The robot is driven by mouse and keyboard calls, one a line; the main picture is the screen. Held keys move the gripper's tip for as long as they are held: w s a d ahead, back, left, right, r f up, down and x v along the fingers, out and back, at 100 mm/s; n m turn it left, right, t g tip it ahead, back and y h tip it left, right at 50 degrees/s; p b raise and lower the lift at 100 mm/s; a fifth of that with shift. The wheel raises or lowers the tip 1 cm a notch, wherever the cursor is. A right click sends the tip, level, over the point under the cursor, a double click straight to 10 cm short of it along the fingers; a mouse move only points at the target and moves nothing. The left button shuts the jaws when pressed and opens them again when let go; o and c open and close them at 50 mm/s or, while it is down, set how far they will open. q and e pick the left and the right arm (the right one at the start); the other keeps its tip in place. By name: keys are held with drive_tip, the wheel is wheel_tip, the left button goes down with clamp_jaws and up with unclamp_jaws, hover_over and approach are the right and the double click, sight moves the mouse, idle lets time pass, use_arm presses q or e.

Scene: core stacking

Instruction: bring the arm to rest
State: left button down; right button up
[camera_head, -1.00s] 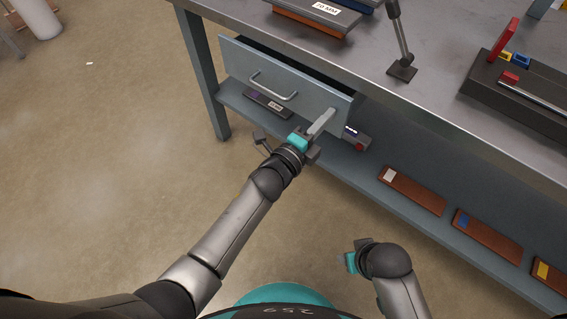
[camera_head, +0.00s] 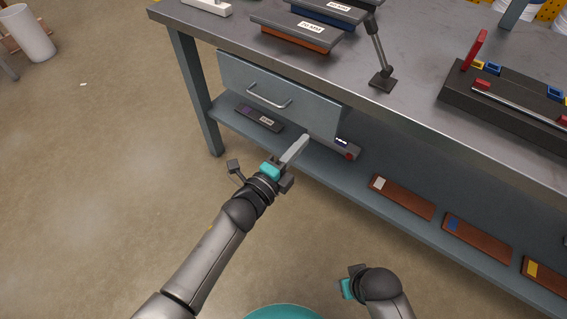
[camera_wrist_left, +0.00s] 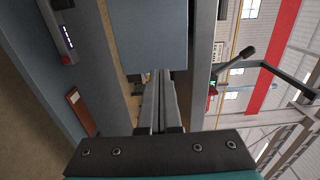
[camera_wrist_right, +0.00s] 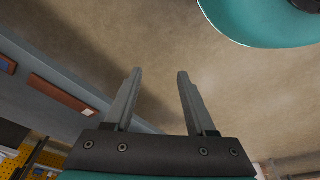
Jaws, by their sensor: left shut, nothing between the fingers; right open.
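My left gripper (camera_head: 294,151) is in front of the workbench, just below and in front of the drawer (camera_head: 275,98). Its two fingers are together with nothing between them; the left wrist view shows them (camera_wrist_left: 158,100) side by side, pointing toward the blue-grey drawer front (camera_wrist_left: 148,35). The drawer looks shut in the head view, its handle (camera_head: 268,96) apart from the fingers. My right gripper (camera_head: 350,281) hangs low at the bottom of the head view. In the right wrist view its fingers (camera_wrist_right: 158,95) are spread and empty above the floor.
Bare floor (camera_head: 90,180) lies to the left.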

use_arm(q)
drive_tip(key=p+v, duration=0.1)
drive_tip(key=v, duration=0.5)
drive_tip(key=shift+s, duration=0.15)
use_arm(e)
drive_tip(key=shift+s+d+f, duration=0.15)
drive_tip(key=shift+s+f, duration=0.15)
drive_tip(key=shift+f, duration=0.25)
drive_tip(key=shift+s+d+f, duration=0.15)
drive_tip(key=shift+s+f, duration=0.1)
drive_tip(key=shift+f, duration=0.3)
drive_tip(key=shift+s+d+f, duration=0.15)
drive_tip(key=shift+s+f, duration=0.15)
drive_tip(key=shift+f, duration=0.25)
